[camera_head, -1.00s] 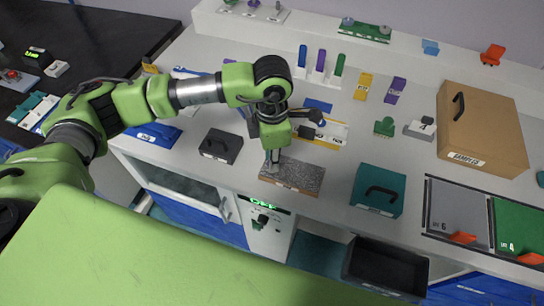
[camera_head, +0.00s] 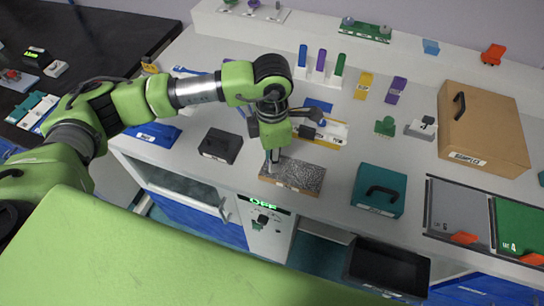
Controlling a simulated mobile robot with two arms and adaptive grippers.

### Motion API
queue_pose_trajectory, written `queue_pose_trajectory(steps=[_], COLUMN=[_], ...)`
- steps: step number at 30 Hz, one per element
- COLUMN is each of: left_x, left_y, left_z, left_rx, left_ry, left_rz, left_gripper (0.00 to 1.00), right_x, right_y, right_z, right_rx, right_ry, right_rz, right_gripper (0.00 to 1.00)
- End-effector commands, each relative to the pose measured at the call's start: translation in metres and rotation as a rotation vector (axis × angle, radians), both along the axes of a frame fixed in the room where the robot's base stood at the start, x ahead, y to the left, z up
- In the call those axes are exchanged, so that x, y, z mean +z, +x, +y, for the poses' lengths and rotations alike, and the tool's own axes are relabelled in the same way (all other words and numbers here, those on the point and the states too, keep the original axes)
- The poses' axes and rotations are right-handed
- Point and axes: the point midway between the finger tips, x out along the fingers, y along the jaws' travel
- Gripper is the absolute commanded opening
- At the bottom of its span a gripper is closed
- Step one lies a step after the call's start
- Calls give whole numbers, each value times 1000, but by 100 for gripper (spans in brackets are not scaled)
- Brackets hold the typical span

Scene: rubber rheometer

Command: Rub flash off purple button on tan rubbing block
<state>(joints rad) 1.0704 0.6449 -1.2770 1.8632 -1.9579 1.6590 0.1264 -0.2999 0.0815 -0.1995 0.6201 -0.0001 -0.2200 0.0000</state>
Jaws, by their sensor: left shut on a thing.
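My left gripper (camera_head: 270,164) points down at the left end of the rubbing block (camera_head: 299,176), which has a rough grey top and a tan lower edge. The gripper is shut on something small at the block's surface. I take this to be the purple button, but the fingers hide it and I cannot make out its colour or its flash. I cannot tell whether it touches the block. My right gripper is not in view.
A black lidded box (camera_head: 220,145) stands left of the block and a teal box (camera_head: 377,190) right of it. A large cardboard box (camera_head: 485,130) stands at the far right. Coloured upright markers (camera_head: 319,66) stand behind. An open black bin (camera_head: 387,268) is below the front edge.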

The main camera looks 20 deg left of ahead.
Motion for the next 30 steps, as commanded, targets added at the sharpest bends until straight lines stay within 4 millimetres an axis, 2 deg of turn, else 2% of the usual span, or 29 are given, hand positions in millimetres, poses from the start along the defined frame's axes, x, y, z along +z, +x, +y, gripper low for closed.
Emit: queue_pose_trajectory(steps=[9,10,12,30], left_x=[-2,-2,-2,1], left_y=[-1,-2,-2,0], left_z=[0,0,0,0], left_rx=[-1,-1,0,0], left_ry=[1,1,1,0], left_rz=[4,4,4,1], left_gripper=[2,21,38,38], right_x=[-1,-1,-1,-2], right_y=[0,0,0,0], right_z=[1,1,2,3], right_rx=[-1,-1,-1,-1], right_ry=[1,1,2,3], right_rz=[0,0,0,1], right_gripper=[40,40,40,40])
